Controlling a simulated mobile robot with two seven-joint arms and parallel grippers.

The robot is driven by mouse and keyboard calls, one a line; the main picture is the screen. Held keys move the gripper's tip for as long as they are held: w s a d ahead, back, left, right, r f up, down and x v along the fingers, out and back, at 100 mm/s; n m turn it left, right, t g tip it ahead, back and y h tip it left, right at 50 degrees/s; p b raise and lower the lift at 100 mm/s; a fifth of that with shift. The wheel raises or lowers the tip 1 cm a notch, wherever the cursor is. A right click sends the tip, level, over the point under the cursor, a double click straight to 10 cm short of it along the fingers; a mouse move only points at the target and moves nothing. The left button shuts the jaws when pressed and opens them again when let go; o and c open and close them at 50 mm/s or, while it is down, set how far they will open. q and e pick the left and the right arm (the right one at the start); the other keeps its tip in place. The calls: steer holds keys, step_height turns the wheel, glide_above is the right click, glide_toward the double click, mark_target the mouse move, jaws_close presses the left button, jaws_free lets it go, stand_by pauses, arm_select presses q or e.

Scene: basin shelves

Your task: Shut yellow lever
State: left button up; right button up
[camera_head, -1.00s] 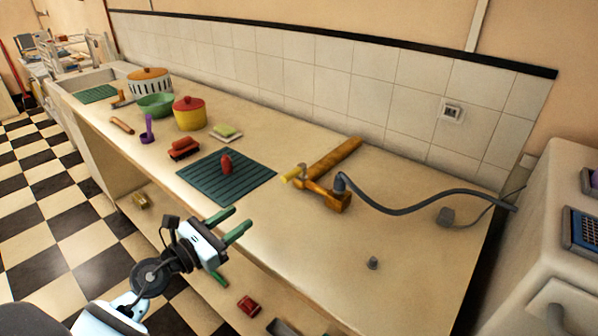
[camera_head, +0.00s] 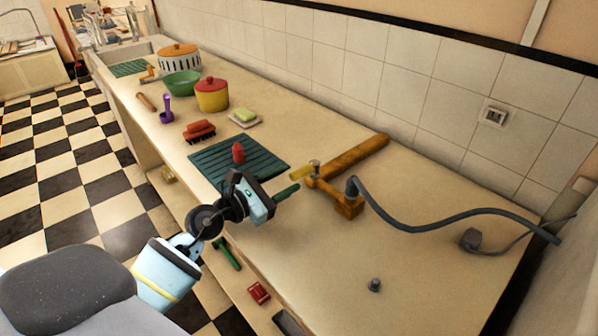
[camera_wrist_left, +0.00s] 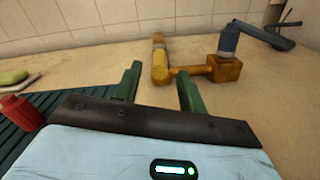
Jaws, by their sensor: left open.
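The yellow lever (camera_head: 301,172) is a short yellow handle on a brown-orange valve fitting (camera_head: 345,200) on the counter. In the head view it sticks out to the left of the fitting. My left gripper (camera_head: 285,190) is close in front of the lever; one green finger shows and the other is hidden by the hand. In the left wrist view the two green fingers (camera_wrist_left: 158,78) are apart, with the lever (camera_wrist_left: 159,68) beyond and between their tips. Nothing is held. I cannot tell any contact. My right gripper is out of view.
A green ribbed mat (camera_head: 215,165) with a red bottle (camera_head: 238,152) lies left of the fitting. A grey hose (camera_head: 430,226) runs right from it. A small grey knob (camera_head: 374,285) stands on otherwise clear counter at front right. The tiled wall is behind.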

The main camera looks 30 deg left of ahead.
mark_target(292, 177)
arm_select(q)
steer(key=shift+x, duration=2.55)
steer(key=shift+s, duration=0.1)
jaws_close()
